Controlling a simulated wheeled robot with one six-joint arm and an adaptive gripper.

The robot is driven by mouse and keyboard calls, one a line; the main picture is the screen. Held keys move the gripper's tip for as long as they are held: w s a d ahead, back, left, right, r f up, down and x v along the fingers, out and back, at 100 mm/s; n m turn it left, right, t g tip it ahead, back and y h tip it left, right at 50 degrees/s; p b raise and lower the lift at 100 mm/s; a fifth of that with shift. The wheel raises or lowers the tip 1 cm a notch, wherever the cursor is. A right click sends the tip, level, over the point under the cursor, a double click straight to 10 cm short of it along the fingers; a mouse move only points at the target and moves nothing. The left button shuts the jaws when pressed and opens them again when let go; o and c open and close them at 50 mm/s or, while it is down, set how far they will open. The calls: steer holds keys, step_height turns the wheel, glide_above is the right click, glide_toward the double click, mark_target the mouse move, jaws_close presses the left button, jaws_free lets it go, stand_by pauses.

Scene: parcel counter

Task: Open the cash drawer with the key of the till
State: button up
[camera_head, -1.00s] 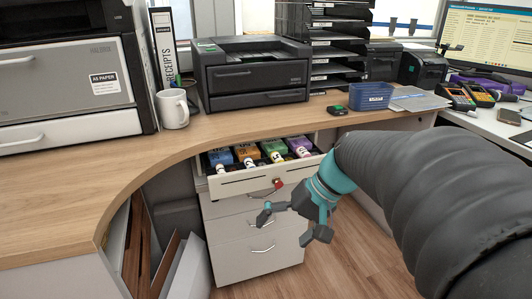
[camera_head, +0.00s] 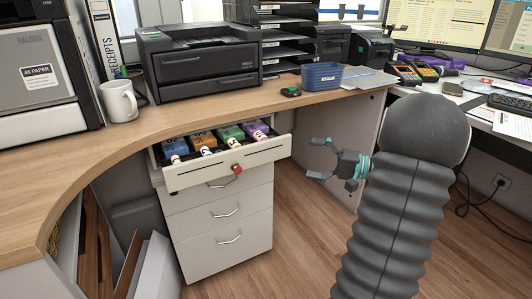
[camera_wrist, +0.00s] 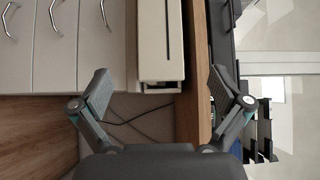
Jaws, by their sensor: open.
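The cash drawer (camera_head: 222,163) at the top of a white drawer unit stands pulled out below the counter. Blue, orange, green and purple bundles lie in it, with pale rolls in front. A small red-headed key (camera_head: 237,169) sits at the lock on its front panel. My gripper (camera_head: 314,158) is open and empty, to the right of the drawer and apart from it. In the wrist view my open fingers (camera_wrist: 160,78) frame the end of the pale drawer (camera_wrist: 160,52), seen sideways; the key does not show there.
The wooden counter edge (camera_head: 110,167) curves around the left. A printer (camera_head: 198,62), mug (camera_head: 119,101) and blue basket (camera_head: 322,76) stand on top. The floor (camera_head: 300,240) right of the unit is clear.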

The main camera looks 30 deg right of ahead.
mark_target(269, 153)
steer(key=x, duration=1.3)
